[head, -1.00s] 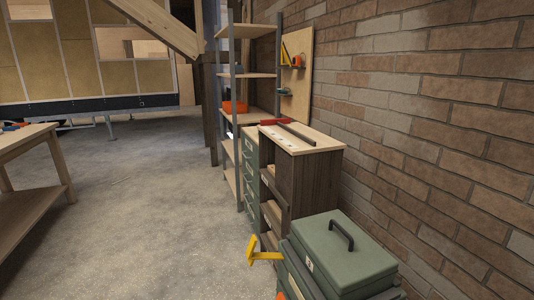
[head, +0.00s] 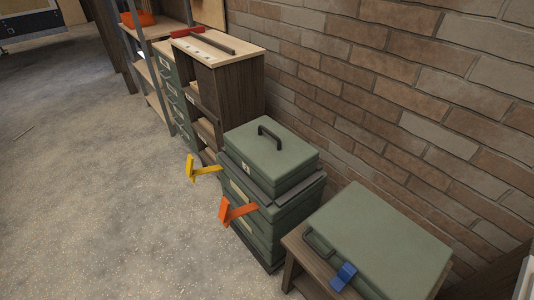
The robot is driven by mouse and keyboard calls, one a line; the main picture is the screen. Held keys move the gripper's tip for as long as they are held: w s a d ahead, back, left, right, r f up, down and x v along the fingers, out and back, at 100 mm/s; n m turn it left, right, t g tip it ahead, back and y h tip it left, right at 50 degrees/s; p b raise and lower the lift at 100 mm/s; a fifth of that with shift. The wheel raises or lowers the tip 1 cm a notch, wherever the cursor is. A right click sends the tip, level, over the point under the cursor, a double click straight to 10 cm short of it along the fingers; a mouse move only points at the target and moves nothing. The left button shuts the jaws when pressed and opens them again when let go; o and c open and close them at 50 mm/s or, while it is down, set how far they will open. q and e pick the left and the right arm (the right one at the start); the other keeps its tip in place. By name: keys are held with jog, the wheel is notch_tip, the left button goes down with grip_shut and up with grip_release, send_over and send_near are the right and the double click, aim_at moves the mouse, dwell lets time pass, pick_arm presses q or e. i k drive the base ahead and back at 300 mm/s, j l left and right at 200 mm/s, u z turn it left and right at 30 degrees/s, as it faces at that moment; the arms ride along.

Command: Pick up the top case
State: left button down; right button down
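A green case (head: 285,168) with a dark handle on its lid is on top of a stack, right of the middle in the head view. It is closed. Below it is a wider green stack (head: 268,226) of cases or drawers, standing on the floor against the brick wall. A second green case (head: 385,240) lies flat on a low wooden stand at the lower right, its handle on the front side. Neither of my grippers shows in the head view.
A yellow piece (head: 203,171) and an orange piece (head: 236,210) stick out left of the stack. A blue piece (head: 344,275) is at the right case's front. A wooden cabinet (head: 232,85) stands behind the stack.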

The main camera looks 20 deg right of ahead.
aim_at(275, 159)
jog(key=i+j+z, duration=0.2)
jog(key=z, duration=0.2)
jog(key=i+j+z, duration=0.25)
jog(key=z, duration=0.15)
jog(key=i+j+z, duration=0.15)
jog(key=j+z, duration=0.25)
jog(key=i+j+z, duration=0.1)
jog(key=j+z, duration=1.55)
